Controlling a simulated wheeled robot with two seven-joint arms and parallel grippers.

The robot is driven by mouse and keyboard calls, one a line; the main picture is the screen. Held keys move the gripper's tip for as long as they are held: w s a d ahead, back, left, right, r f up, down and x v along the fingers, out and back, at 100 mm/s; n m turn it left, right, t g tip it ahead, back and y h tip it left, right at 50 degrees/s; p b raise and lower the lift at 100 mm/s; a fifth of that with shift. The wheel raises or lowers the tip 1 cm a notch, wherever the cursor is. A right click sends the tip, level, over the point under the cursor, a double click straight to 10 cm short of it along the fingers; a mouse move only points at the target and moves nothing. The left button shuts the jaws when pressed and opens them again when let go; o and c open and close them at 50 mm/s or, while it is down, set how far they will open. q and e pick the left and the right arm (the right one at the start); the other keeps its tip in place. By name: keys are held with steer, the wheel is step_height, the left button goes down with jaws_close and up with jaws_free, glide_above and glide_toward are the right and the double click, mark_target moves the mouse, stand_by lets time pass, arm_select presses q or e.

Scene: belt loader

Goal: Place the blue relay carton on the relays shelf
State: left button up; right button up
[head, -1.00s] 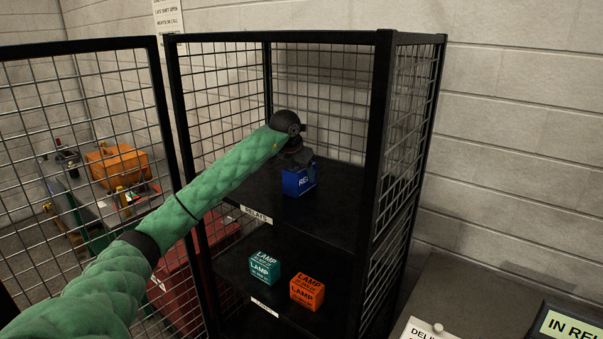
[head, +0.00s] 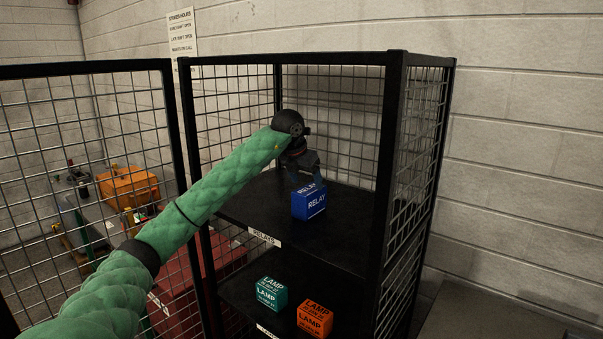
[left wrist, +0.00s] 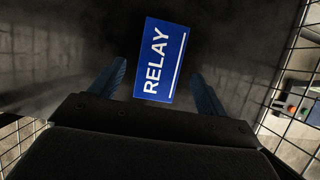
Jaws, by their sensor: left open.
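The blue relay carton (head: 309,204) stands on the relays shelf (head: 255,208), the upper shelf with the RELAYS label (head: 264,237) on its front edge. My left gripper (head: 304,178) is just above and behind the carton in the head view, with its fingers open. In the left wrist view the blue carton (left wrist: 161,60) lies ahead of and between the two spread fingers (left wrist: 158,88), with gaps on both sides. My right gripper is in neither view.
A teal lamp carton (head: 272,293) and an orange lamp carton (head: 314,318) sit on the shelf below. Black posts and wire mesh (head: 411,180) enclose the shelves. An open mesh door (head: 92,110) stands at the left, behind my arm.

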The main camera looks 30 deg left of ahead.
arm_select(q)
steer(key=shift+b+v, duration=0.55)
steer(key=shift+v, duration=1.95)
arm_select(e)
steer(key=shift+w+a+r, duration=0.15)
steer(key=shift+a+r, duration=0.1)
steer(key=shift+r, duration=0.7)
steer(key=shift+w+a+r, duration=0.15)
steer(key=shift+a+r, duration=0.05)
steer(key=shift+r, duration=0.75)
arm_select(q)
steer(key=shift+f, duration=0.1)
